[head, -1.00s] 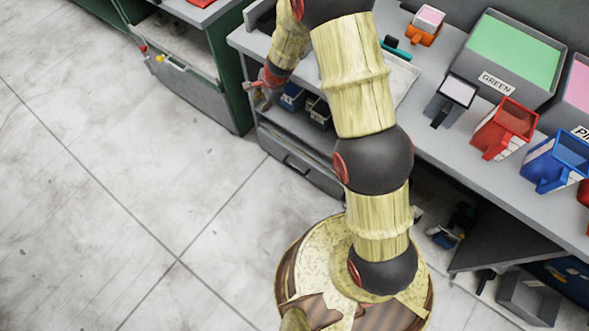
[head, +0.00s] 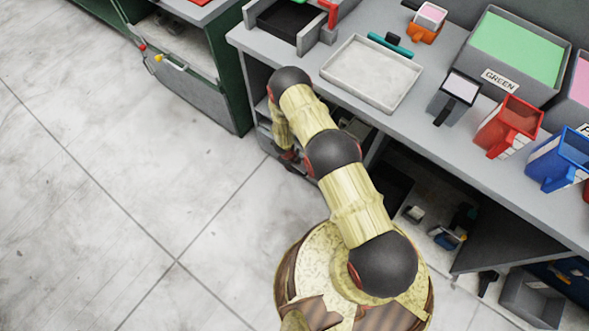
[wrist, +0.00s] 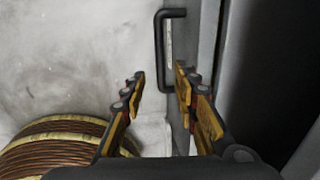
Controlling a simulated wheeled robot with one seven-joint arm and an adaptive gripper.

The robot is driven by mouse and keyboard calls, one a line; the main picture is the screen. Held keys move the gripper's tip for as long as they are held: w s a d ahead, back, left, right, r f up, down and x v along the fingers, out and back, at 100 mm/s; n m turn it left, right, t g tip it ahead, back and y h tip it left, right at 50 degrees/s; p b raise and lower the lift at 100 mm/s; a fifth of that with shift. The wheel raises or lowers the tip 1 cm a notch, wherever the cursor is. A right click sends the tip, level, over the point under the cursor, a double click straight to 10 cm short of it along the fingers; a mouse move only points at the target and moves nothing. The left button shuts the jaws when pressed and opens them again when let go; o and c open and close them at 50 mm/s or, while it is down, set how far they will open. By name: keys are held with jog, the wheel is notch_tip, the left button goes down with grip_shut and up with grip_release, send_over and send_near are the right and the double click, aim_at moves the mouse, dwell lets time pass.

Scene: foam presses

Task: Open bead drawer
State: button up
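A grey drawer front (wrist: 207,50) with a black bar handle (wrist: 160,45) shows in the wrist view. The handle runs up and down in that picture. My gripper (wrist: 159,74) is open, with one fingertip on each side of the handle's lower part; I see no clear contact. In the head view my gripper (head: 288,156) is low in front of the bench, small and partly hidden by my arm. My arm also hides most of the drawer and its handle there. The drawer looks shut.
The grey bench (head: 415,132) holds a white tray (head: 372,75), a green-filled bin labelled GREEN (head: 515,50), a red scoop (head: 508,125) and a blue scoop (head: 560,160). A green cabinet (head: 225,70) stands to the left. The floor (head: 130,170) at left is clear.

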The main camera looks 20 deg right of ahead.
aim_at(295, 170)
jog(key=f+b, duration=0.1)
jog(key=f, duration=0.1)
jog(key=f+b, duration=0.1)
jog(key=f, duration=0.2)
jog(key=d+f+b, duration=0.1)
jog(key=f, duration=0.1)
jog(key=shift+w+f, duration=0.15)
jog(key=shift+w, duration=0.2)
jog(key=shift+c, duration=0.3)
grip_shut()
dwell(0.3)
